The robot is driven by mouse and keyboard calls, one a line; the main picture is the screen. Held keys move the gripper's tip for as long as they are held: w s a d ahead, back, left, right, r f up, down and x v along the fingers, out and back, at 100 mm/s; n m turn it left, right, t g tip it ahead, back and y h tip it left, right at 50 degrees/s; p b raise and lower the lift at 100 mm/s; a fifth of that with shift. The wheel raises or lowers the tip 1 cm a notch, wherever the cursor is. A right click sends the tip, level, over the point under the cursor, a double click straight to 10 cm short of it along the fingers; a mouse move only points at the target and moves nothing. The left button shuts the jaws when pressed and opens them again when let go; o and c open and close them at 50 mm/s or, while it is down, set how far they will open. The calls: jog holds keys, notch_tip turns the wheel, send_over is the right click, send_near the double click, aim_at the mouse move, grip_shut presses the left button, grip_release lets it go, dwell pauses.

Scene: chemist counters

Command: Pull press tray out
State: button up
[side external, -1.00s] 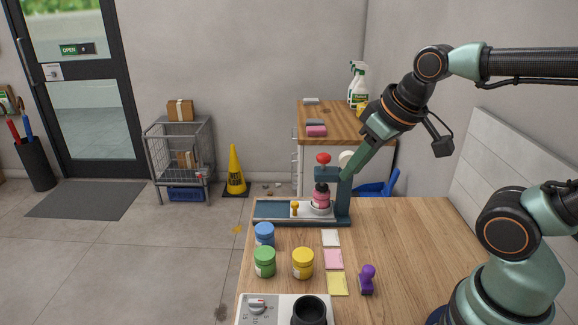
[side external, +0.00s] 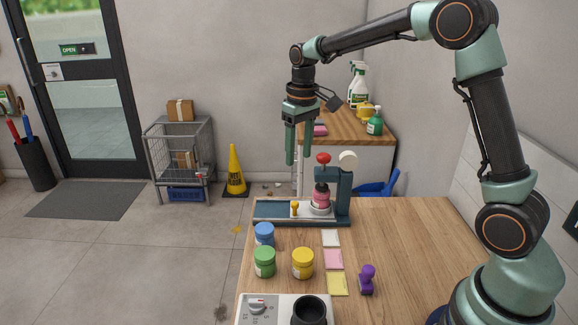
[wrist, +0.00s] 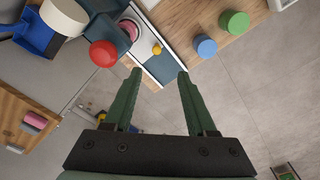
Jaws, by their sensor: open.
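The press (side external: 343,197) is a dark teal frame with a red knob (side external: 323,158) on top, standing at the back edge of the wooden table. Its light tray (side external: 306,214) lies on the base and carries a pink jar (side external: 321,197) under the press head. A small yellow knob (side external: 295,207) stands on the tray's left part; it also shows in the wrist view (wrist: 156,49). My gripper (side external: 299,162) points down with its green fingers apart and empty, in the air above the yellow knob. In the wrist view its fingertips (wrist: 159,74) are clear of the tray.
Blue (side external: 265,233), green (side external: 264,262) and yellow (side external: 303,263) jars stand in front of the press. Coloured cards (side external: 333,259) and a purple stamp (side external: 367,280) lie to their right.

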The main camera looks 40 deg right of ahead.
aim_at(295, 203)
jog(key=shift+g, duration=0.3)
jog(key=f, duration=0.5)
jog(key=w+f, duration=0.1)
jog(key=f, duration=0.9)
jog(key=shift+w+d, duration=0.4)
grip_shut()
dwell(0.5)
